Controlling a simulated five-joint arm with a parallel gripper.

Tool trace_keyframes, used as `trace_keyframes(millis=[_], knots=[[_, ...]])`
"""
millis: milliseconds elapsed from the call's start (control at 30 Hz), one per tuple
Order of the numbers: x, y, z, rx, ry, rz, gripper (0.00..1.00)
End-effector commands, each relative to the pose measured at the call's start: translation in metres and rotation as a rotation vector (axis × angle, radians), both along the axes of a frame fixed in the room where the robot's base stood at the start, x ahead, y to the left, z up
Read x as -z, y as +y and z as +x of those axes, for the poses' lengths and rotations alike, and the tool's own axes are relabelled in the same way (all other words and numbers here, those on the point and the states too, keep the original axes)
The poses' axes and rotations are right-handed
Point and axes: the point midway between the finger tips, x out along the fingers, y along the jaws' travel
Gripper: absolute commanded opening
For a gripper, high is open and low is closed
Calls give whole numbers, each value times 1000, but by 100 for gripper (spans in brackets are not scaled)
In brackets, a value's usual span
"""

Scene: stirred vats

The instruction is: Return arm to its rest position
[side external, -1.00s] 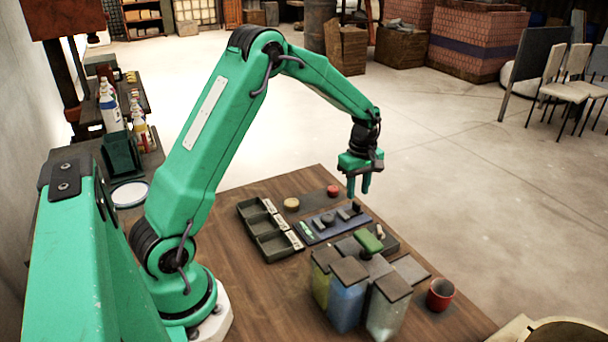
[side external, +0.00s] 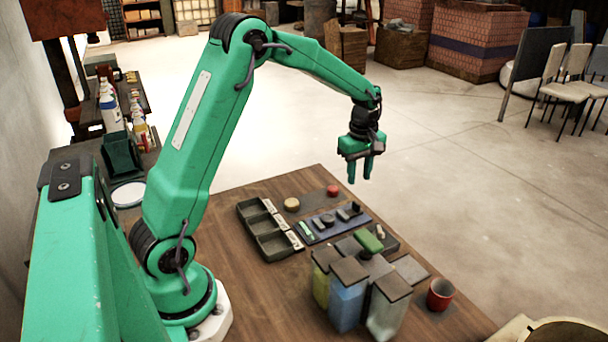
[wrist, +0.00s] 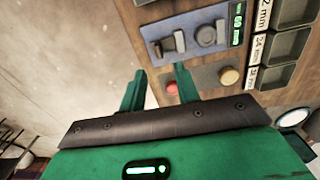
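My gripper (side external: 359,177) hangs in the air above the far right edge of the wooden table (side external: 235,290), fingers pointing down. Its two green fingers stand apart with nothing between them. The wrist view also shows my gripper (wrist: 160,90) with a gap between the fingers. Past the fingers there lie the blue switch panel (wrist: 190,36), a red button (wrist: 172,88) and a tan round knob (wrist: 229,76). My arm is bent at the elbow and reaches to the right, clear of the table things.
Three lidded vats, yellow (side external: 320,287), blue (side external: 346,303) and pale (side external: 386,316), stand at the front. A red mug (side external: 440,293) sits right of them. The air around my gripper is free.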

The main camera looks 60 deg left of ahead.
Motion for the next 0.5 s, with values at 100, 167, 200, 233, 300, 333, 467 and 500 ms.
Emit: trace_keyframes(millis=[100, 167, 200, 233, 300, 333, 467, 500], knots=[[-18, -8, -9, 71, -24, 7, 32], [-28, -13, -15, 116, -39, 12, 32], [-35, -16, -19, 150, -49, 16, 32], [-40, -18, -23, 177, -57, 20, 32], [-53, -25, -32, 242, -76, 28, 32], [-58, -28, -36, 269, -85, 32, 32], [-78, -39, -55, 390, -119, 51, 32], [-84, -42, -61, 428, -128, 58, 32]])
